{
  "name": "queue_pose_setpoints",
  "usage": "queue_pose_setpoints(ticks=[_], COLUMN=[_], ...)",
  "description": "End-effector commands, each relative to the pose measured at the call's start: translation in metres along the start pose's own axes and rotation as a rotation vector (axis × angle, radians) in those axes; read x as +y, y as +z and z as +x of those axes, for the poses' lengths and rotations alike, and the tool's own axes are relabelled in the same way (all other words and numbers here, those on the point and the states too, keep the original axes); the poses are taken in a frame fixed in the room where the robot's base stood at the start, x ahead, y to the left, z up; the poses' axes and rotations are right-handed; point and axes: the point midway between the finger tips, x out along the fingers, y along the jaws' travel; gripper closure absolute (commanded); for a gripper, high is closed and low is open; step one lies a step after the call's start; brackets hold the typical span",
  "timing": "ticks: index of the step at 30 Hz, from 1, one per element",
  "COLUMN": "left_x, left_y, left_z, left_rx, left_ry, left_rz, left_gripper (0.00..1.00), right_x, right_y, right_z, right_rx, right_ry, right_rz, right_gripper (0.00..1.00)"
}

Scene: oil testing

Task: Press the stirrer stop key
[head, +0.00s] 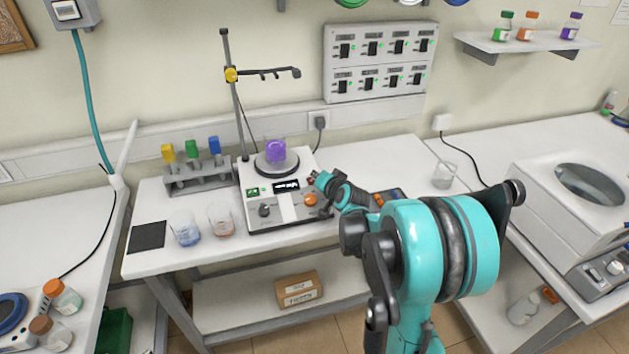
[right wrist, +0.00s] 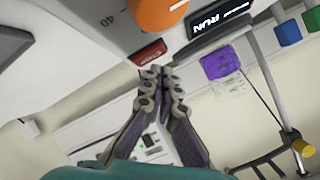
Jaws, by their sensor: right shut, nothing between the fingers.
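The stirrer (head: 285,213) stands on the middle bench with a beaker of purple liquid (head: 276,151) on its round plate. Its front panel has a green key (head: 253,192), a dark display, a black knob and an orange knob (head: 310,199). In the right wrist view the display (right wrist: 218,27) reads RUN, and a red key (right wrist: 148,53) sits beside the orange knob (right wrist: 160,12). My right gripper (head: 316,180) is at the panel's right side, shut and empty. Its fingertips (right wrist: 161,72) are right by the red key; I cannot tell whether they touch. My left gripper is out of view.
An empty beaker (head: 444,175) is farther right. A switch panel (head: 380,62) hangs on the wall.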

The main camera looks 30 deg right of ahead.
Motion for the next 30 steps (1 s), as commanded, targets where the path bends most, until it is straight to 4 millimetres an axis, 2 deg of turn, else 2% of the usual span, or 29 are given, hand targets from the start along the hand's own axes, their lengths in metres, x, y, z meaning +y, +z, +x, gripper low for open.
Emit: queue_pose_setpoints(ticks=[30], left_x=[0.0], left_y=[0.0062], left_z=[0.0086], left_rx=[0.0], left_ry=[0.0], left_rz=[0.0], left_gripper=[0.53], right_x=[0.006], right_y=[0.0062], right_z=[0.0082], right_rx=[0.0], right_ry=[0.0], right_rz=[0.0], right_gripper=[1.0])
